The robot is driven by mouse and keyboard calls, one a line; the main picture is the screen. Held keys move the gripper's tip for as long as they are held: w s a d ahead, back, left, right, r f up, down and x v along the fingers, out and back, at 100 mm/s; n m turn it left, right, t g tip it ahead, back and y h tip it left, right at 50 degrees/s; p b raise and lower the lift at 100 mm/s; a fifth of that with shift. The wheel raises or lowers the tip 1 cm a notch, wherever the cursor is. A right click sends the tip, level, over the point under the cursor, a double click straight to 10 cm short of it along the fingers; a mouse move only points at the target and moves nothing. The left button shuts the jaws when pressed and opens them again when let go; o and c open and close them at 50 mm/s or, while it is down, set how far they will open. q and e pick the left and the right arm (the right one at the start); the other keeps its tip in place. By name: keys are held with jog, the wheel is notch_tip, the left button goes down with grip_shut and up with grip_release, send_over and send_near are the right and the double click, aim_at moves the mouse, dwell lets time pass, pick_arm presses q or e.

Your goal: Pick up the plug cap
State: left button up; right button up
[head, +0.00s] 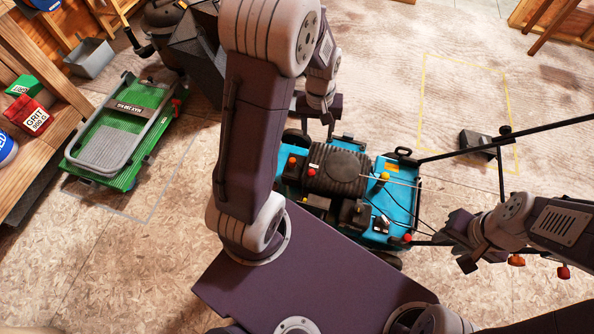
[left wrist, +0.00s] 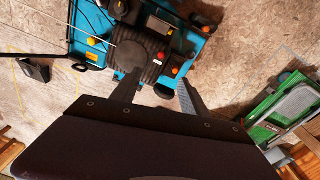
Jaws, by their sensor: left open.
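The blue mower (head: 402,200) stands on the floor, with a black ribbed engine cover (head: 338,170); it also shows in the left wrist view (left wrist: 85,52). A small red part (head: 312,168) sits at the cover's left end, seen too in the left wrist view (left wrist: 161,56). I cannot tell for sure whether it is the plug cap. My left gripper (head: 318,123) is open and empty above the mower's far edge; its spread fingers show in the left wrist view (left wrist: 159,82). My right gripper (head: 470,258) is right of the mower; its jaws are unclear.
Orange (head: 292,160) and yellow (head: 384,177) knobs stick up from the mower. Its black handle bar (head: 540,130) runs out to the right. The floor at upper right is mostly clear.

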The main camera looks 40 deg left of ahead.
pick_arm(q)
jog(key=w+a+f+n+b, duration=0.25)
jog(key=f+b, duration=0.25)
jog(key=f, duration=0.3)
jog(key=w+a+f+n+b, duration=0.1)
jog(key=w+a+f+b, duration=0.15)
jog(key=f+b, duration=0.45)
jog(key=n+b, duration=0.5)
jog(key=b, duration=0.4)
send_over(292, 159)
jog(key=shift+g, duration=0.3)
jog(key=f, duration=1.8)
jog(key=shift+w+d+f, duration=0.1)
jog(key=shift+w+f, duration=0.1)
jog(key=shift+f, duration=0.2)
notch_tip(292, 159, down, 4)
jog(key=b, duration=0.3)
jog(key=f+b, duration=0.5)
jog(key=shift+s+f, duration=0.1)
jog(key=shift+s, duration=0.1)
jog(key=shift+r, duration=0.2)
grip_shut()
pick_arm(e)
notch_tip(292, 159, down, 34)
jog(key=shift+d+r, duration=0.15)
jog(key=shift+r, duration=0.05)
